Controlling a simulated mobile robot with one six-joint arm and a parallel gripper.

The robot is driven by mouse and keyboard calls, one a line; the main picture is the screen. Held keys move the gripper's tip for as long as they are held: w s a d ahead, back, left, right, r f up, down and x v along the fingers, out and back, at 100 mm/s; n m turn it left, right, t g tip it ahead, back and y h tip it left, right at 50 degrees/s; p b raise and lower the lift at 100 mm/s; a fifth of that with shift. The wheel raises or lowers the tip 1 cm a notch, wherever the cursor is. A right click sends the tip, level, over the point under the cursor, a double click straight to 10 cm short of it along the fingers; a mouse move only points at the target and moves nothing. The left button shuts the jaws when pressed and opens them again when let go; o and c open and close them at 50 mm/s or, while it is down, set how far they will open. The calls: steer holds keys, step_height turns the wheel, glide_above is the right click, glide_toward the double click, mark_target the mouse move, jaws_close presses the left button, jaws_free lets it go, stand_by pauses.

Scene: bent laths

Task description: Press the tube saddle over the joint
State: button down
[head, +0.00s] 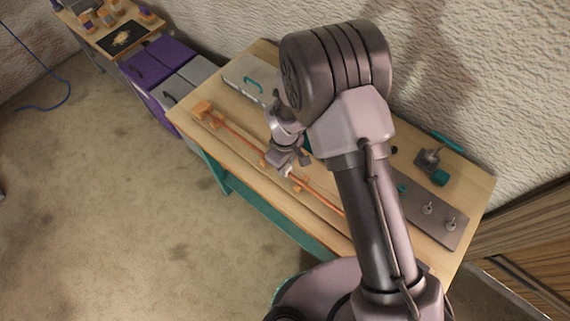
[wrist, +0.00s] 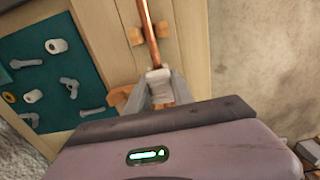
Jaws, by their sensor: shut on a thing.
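A copper tube (head: 234,132) runs along the front of the wooden bench, held up by small wooden blocks. In the wrist view the tube (wrist: 149,38) reaches from the top edge down to my gripper (wrist: 160,92). My gripper is shut on a small white piece, seemingly the tube saddle (wrist: 158,75), at the tube's line. I cannot tell whether the saddle sits around the tube or just above it. The joint is not visible; the fingers and saddle cover that stretch. In the head view my gripper (head: 285,164) is low over the tube.
Wooden blocks (wrist: 135,36) flank the tube. A teal mat (wrist: 60,75) with white fittings lies beside it. A grey plate with pegs (head: 428,208) and a teal-handled tool (head: 428,158) are at the bench's right. A grey case (head: 250,78) lies at the back left.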

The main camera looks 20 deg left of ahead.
steer(key=shift+f+b, duration=0.7)
stand_by(0.4)
steer(key=c, duration=1)
jaws_free()
steer(key=shift+r, duration=0.15)
steer(key=shift+r+p, duration=2.2)
steer(key=shift+r, duration=1.25)
steer(key=shift+f, duration=0.1)
